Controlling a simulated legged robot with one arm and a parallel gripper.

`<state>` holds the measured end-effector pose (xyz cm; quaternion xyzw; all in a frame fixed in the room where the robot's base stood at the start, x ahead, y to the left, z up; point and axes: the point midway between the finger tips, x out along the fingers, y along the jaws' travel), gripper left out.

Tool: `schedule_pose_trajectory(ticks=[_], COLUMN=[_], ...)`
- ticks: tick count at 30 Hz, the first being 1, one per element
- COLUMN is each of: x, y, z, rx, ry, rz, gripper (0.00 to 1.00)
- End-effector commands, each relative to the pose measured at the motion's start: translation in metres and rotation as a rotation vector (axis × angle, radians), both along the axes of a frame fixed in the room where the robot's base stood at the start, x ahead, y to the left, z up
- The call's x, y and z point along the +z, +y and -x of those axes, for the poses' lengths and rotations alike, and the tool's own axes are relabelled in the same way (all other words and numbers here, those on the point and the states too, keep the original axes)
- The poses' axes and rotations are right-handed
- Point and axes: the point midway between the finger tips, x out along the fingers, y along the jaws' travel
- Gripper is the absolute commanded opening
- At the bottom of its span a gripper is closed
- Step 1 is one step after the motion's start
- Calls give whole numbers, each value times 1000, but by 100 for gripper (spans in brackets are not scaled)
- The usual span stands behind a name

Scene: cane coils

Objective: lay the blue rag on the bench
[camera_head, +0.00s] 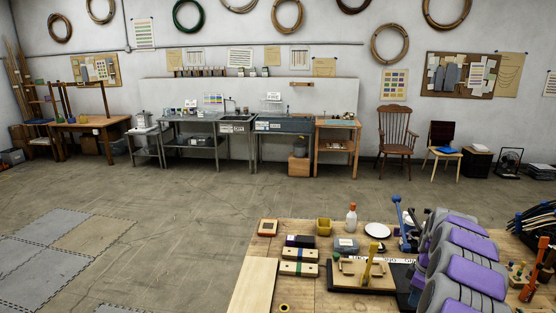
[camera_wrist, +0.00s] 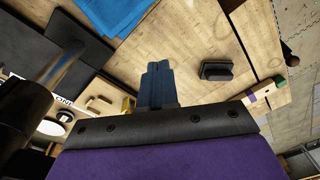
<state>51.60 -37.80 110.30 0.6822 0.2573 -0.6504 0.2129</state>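A bright blue cloth (camera_wrist: 105,12), which looks like the rag, lies flat at the top of the wrist view, cut off by the frame edge. It lies over pale wood and beside a dark slab. A small blue folded item (camera_head: 447,150) sits on a chair seat in the head view; I cannot tell if it is cloth or a cushion. The wooden bench (camera_head: 257,285) fills the lower right of the head view. My gripper (camera_wrist: 158,66) points away from the wrist camera, its blue-grey fingers together with nothing visible between them. It is apart from the cloth. My arm hides the bench's right part.
Open floor (camera_head: 200,215) lies left and behind. Chairs (camera_head: 396,130) and worktables line the back wall.

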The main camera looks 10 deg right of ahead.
Motion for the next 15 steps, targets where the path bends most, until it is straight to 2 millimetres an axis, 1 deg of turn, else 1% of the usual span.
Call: schedule_pose_trajectory(ticks=[1,3,7,9,11,12,14,15], x=[11,27,50,61,70,76,84,89], y=[24,53,105,132,154,170,191,205], z=[-2,-3,4,12,19,26,36,45], rx=[-4,-24,-60,-79,-98,-110,-130,-144], ry=[1,1,15,26,35,42,52,59], rz=[-10,-20,-39,-46,-49,-50,-50,-50], gripper=[0,0,0,0,0,0,0,0])
